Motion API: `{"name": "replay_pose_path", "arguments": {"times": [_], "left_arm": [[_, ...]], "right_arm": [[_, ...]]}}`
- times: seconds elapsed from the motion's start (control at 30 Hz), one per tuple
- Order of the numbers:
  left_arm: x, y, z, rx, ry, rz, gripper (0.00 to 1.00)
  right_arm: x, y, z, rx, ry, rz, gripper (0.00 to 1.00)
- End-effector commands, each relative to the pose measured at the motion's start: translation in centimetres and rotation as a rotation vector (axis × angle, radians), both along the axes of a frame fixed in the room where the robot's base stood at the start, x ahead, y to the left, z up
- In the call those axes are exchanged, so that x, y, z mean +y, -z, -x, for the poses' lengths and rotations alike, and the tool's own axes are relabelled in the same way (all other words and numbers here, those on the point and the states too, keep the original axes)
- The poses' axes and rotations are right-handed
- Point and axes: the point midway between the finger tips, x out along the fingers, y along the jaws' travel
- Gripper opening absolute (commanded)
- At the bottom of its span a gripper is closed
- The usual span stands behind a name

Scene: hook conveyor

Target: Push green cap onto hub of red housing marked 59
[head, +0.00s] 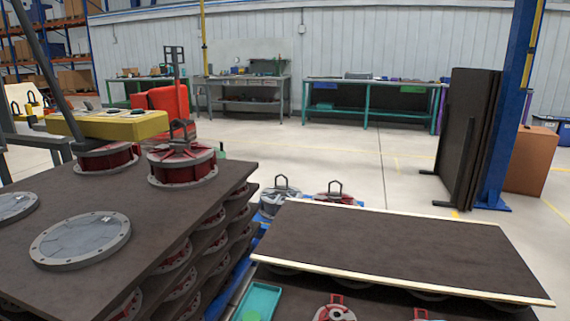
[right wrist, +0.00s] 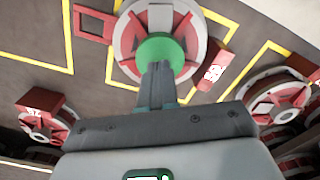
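In the right wrist view, a grey round housing with red sectors (right wrist: 129,36) lies below my right gripper. A tag (right wrist: 213,71) on its red side block carries tilted white digits that look like 59. A green cap (right wrist: 160,48) sits over the middle of this housing, at its hub. My right gripper (right wrist: 157,68) has its fingers together, tips over the near part of the cap. Contact and how deep the cap sits cannot be told. In the head view neither gripper shows. A red-and-grey housing (head: 335,313) is cut off at the bottom edge there.
More red housings (right wrist: 278,97) lie right and left in the right wrist view, with yellow lines between. In the head view, a dark board with pale edges (head: 390,240) covers the right stack. A stack of dark boards (head: 110,220) stands left, and a teal tray (head: 259,299) between.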

Motion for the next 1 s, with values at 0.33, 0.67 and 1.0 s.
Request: {"name": "replay_pose_path", "arguments": {"times": [0.33,0.67,1.0], "left_arm": [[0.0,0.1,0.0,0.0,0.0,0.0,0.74],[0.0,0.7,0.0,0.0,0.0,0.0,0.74],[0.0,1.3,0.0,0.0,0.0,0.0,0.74]], "right_arm": [[0.0,0.2,0.0,0.0,0.0,0.0,0.0],[0.0,0.9,0.0,0.0,0.0,0.0,0.0],[0.0,1.5,0.0,0.0,0.0,0.0,0.0]]}}
